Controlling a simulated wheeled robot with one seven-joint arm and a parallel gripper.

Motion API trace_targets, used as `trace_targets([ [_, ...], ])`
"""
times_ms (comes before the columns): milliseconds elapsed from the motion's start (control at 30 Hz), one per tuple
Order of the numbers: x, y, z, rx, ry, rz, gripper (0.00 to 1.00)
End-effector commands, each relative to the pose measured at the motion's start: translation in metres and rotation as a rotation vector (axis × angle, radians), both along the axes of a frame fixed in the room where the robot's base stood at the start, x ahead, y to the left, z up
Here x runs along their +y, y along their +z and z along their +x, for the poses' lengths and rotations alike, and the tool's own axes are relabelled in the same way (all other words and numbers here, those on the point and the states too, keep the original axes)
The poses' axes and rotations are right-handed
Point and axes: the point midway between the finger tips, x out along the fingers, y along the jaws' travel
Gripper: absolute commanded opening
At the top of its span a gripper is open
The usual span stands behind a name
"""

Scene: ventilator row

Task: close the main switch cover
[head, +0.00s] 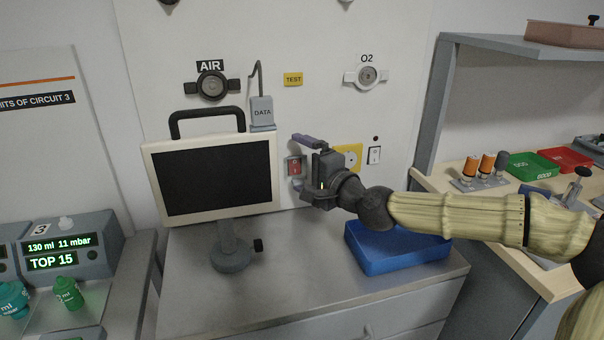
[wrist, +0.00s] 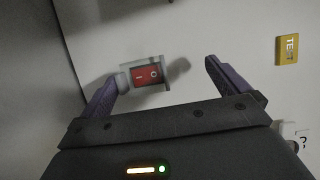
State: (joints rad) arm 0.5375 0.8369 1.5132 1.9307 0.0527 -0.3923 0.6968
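The main switch is a red rocker (head: 294,168) in a grey housing on the wall, just right of the monitor. It also shows between my fingers in the wrist view (wrist: 145,76). A pale grey flap-like piece (wrist: 122,82) stands at the housing's left side in the wrist view, close to my left finger. It looks like the cover, with the red rocker exposed; whether the finger touches it I cannot tell. My gripper (head: 300,163) is in front of the switch with its purple fingers wide apart (wrist: 160,74), nothing between them.
A monitor (head: 215,178) on a stand is close left of my gripper. A blue box (head: 405,252) stands on the counter below my arm. The counter front is clear.

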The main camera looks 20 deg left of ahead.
Motion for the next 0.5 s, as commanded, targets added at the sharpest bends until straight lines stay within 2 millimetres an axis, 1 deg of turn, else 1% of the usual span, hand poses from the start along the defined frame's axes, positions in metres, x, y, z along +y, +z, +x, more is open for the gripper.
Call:
trace_targets([
  [33, 0.002, 0.041, 0.002, -0.057, -0.019, 0.036, 0.82],
  [167, 0.002, 0.050, 0.002, -0.057, -0.016, 0.035, 0.82],
  [433, 0.003, 0.052, 0.001, -0.058, -0.014, 0.034, 0.82],
  [467, 0.001, 0.015, -0.004, 0.001, 0.011, -0.020, 0.81],
  [500, 0.001, 0.015, -0.004, 0.002, 0.010, -0.019, 0.80],
])
